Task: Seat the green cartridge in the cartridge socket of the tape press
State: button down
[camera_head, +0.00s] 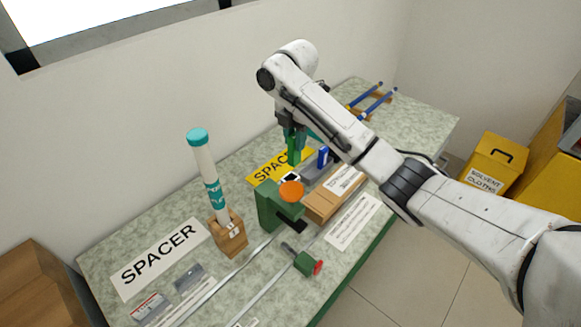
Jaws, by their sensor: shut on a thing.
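My gripper (296,146) hangs over the back middle of the bench, above the yellow sign. It is shut on a green piece, which looks like the green cartridge (292,152); the jaws and cartridge are both greenish and small, so their edges are hard to separate. A green C-shaped device with an orange round top (270,208) stands in front of and below the gripper; it appears to be the tape press. I cannot make out its cartridge socket. A small dark and white part (291,176) shows just behind the orange top. The cartridge appears to be above it, apart from the press.
A tall white and teal tube (210,180) stands in a wooden block (229,238) at left. A blue piece (323,157) and a cardboard box (333,197) are right of the press. A red-ended green clamp (307,263) and metal rods lie in front. Blue rods (379,102) rest at the back right.

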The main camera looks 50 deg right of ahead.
aim_at(291, 152)
jog(key=shift+w+a+f, duration=0.1)
jog(key=shift+w+f, duration=0.3)
jog(key=shift+w, duration=0.4)
notch_tip(291, 152, down, 5)
jog(key=shift+f, duration=0.1)
notch_tip(291, 152, down, 6)
jog(key=b, duration=0.4)
jog(key=shift+f, duration=0.2)
jog(key=c, duration=0.8)
grip_release()
jog(key=shift+c, duration=0.2)
notch_tip(291, 152, up, 12)
jog(key=shift+r+p, duration=0.25)
jog(key=shift+p, duration=0.2)
